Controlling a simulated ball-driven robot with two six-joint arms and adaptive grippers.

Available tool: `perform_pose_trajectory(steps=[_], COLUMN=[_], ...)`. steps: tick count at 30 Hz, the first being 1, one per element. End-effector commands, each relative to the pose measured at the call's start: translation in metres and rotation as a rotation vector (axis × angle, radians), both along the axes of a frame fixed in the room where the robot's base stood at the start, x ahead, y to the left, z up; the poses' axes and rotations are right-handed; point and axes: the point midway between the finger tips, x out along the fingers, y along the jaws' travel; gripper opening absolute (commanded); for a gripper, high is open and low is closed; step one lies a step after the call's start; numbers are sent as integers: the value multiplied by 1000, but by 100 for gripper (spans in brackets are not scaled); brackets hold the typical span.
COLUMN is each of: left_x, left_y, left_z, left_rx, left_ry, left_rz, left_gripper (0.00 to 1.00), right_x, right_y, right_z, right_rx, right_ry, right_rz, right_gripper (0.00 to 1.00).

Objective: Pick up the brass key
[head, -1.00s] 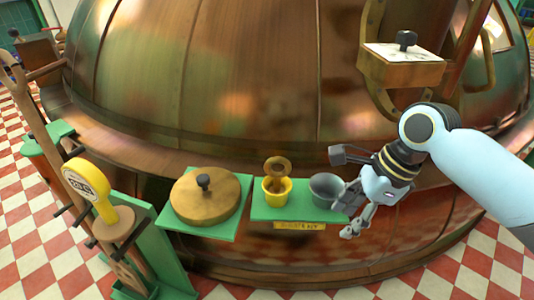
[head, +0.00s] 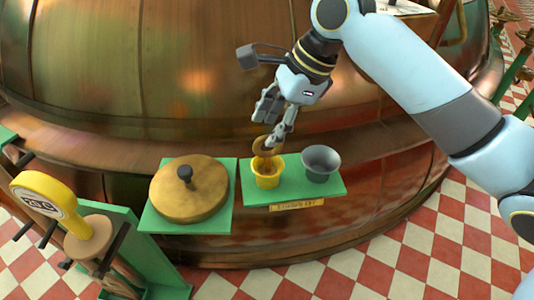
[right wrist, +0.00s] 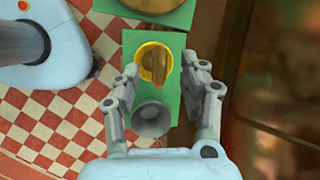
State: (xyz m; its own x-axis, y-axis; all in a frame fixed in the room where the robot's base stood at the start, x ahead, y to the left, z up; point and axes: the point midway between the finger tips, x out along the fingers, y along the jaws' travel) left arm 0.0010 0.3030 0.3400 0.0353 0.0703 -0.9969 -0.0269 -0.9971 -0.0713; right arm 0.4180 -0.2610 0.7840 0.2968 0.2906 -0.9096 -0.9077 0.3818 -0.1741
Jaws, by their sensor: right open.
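The brass key (head: 267,148) stands upright with its ring end up in a yellow cup (head: 268,180) on a green shelf. In the right wrist view the key (right wrist: 160,66) also shows inside the yellow cup (right wrist: 146,56). My right gripper (head: 269,130) is open and empty, just above the key. In the right wrist view its two fingers (right wrist: 166,72) stand apart on either side of the cup's line, with the key ahead between them. I cannot tell whether a finger touches the key. The key's lower end is hidden in the cup. My left gripper is not in view.
A grey cup (head: 321,164) stands right of the yellow one on the green shelf (head: 290,194). A round wooden lid with a dark knob (head: 189,190) lies to the left. A yellow-headed handle (head: 52,198) stands at far left. The large copper kettle (head: 170,70) rises behind.

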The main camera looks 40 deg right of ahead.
Motion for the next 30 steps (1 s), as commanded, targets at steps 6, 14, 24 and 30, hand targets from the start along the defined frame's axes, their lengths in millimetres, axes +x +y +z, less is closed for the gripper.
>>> perform_pose_trajectory(steps=[6,14,24,30], left_x=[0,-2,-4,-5], left_y=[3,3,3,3], left_z=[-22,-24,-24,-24], left_rx=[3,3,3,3], left_ry=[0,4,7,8], left_rz=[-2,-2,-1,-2], left_gripper=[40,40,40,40], right_x=[8,12,12,12], right_y=[7,10,10,10], right_z=[-37,-44,-44,-44], right_rx=[4,0,0,-1], right_ry=[4,0,0,1], right_rz=[-1,0,0,0], right_gripper=[43,43,7,0])
